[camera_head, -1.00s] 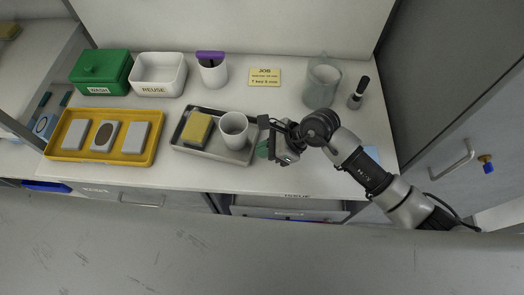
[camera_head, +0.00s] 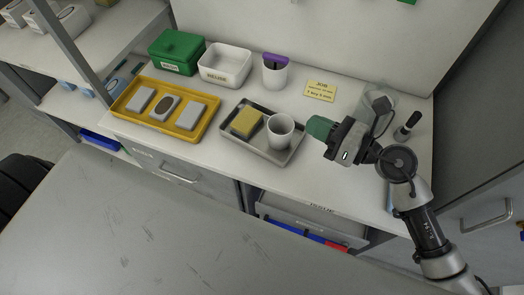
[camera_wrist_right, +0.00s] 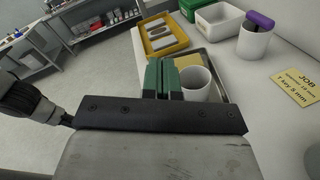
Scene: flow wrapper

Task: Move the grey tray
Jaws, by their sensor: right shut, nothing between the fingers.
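The grey tray (camera_head: 257,149) lies on the white bench top in the head view. It holds a yellow sponge-like block (camera_head: 246,122) on the left and a white cup (camera_head: 280,131) on the right. My right gripper (camera_head: 319,128) has green fingertips and is shut and empty, just beyond the tray's right end. In the right wrist view the shut green fingers (camera_wrist_right: 161,79) hide part of the tray; its rim (camera_wrist_right: 222,88) shows beside the cup (camera_wrist_right: 195,83). I cannot tell whether the fingertips touch the tray. My left gripper is not in view.
A yellow tray (camera_head: 178,125) with grey blocks lies to the left. A green box (camera_head: 177,54), a white REUSE bin (camera_head: 224,66), a cup with a purple top (camera_head: 274,74) and a yellow JOB card (camera_head: 320,91) stand behind. A clear jug (camera_head: 378,112) is near my arm.

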